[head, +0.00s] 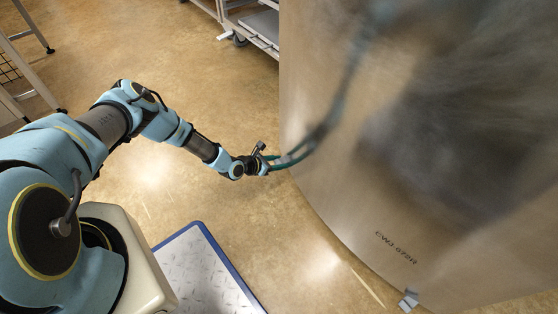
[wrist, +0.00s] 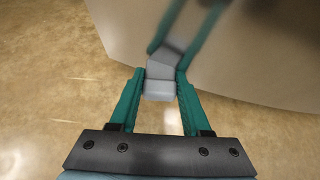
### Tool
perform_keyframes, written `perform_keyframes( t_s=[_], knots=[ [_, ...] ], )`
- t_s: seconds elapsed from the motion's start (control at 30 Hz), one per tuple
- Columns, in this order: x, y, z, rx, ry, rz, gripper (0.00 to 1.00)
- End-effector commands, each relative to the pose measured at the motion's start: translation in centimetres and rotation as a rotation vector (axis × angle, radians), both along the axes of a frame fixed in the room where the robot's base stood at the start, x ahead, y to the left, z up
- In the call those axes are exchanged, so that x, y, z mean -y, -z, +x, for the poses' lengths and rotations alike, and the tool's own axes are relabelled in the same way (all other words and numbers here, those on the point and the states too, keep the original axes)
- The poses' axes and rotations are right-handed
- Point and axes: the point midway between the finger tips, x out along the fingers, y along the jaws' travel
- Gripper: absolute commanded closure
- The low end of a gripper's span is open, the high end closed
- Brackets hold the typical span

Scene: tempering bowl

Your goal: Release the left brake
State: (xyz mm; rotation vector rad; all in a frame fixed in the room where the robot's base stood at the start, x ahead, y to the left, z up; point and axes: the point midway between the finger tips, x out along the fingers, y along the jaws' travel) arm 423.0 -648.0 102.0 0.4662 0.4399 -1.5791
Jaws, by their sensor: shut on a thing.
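A large shiny steel bowl (head: 330,190) fills the right of the head view, and its curved wall also fills the top of the wrist view (wrist: 260,65). My gripper (head: 277,162) reaches its left lower side. In the wrist view my gripper (wrist: 160,76) has its two green fingers shut on a small grey block-like tab, apparently the left brake (wrist: 159,88), close against the bowl wall. The wall mirrors the fingers and tab. In the head view the gripped tab is too small to make out. Another grey tab (head: 408,300) shows at the bowl's bottom edge.
A blue-edged metal plate (head: 205,270) lies on the floor by my base. A wheeled rack (head: 255,25) stands at the back, and a metal frame (head: 30,50) at the far left. The tan floor (head: 225,100) between them is clear.

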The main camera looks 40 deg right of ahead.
Motion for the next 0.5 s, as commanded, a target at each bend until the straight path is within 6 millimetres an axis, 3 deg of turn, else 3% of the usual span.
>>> perform_keyframes(
  t_s=[0.27, 0.3, 0.5],
  knots=[
    [-0.18, 0.12, -0.01, -0.001, 0.000, 0.005, 1.00],
    [-0.17, 0.12, -0.01, -0.001, 0.000, 0.005, 0.51],
    [-0.09, 0.05, 0.00, 0.000, 0.001, 0.003, 0.29]
  ],
)
